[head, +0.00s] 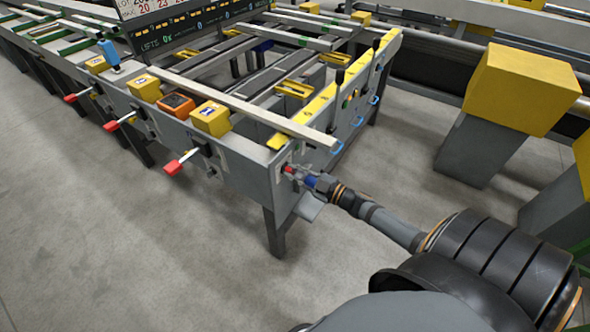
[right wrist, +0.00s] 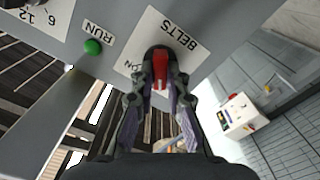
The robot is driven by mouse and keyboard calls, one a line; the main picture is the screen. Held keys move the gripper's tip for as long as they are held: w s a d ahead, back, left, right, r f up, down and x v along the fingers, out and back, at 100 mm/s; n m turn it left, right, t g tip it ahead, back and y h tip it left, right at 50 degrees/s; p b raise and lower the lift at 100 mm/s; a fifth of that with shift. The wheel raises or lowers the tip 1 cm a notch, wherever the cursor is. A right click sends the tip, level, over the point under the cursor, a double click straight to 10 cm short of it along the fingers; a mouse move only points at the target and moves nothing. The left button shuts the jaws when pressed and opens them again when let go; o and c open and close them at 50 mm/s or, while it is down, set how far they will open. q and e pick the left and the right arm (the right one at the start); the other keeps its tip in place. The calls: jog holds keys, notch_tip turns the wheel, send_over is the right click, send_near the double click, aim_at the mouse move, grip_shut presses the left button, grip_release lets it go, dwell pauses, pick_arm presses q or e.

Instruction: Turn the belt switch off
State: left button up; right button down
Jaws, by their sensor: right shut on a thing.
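The belt switch is a red handle (right wrist: 160,68) on a white plate (right wrist: 168,35) marked BELTS, on the grey end panel of the runout table. The letters ON show beside the handle; any other marking is hidden by my gripper. In the head view the red handle (head: 288,169) is small, at the table's near corner. My right gripper (right wrist: 160,82) is shut on the handle, with a finger on each side. It also shows in the head view (head: 297,172), reaching in from the right. My left gripper is not in view.
A green lamp (right wrist: 93,46) marked RUN is near the switch. Red-handled levers (head: 172,167) stick out along the table's front. A long pale board (head: 240,107) lies across the table top. A yellow-topped post (head: 520,88) stands at the right. The floor in front is clear.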

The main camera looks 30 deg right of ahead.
jog(key=shift+n+p, duration=0.3)
jog(key=shift+n, duration=0.5)
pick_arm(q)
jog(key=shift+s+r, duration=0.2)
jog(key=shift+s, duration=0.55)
pick_arm(e)
jog(key=shift+n, duration=0.3)
jog(key=shift+s+f, duration=0.1)
jog(key=c, duration=1.3)
grip_release()
jog(key=shift+c, duration=0.2)
jog(key=v, duration=1.2)
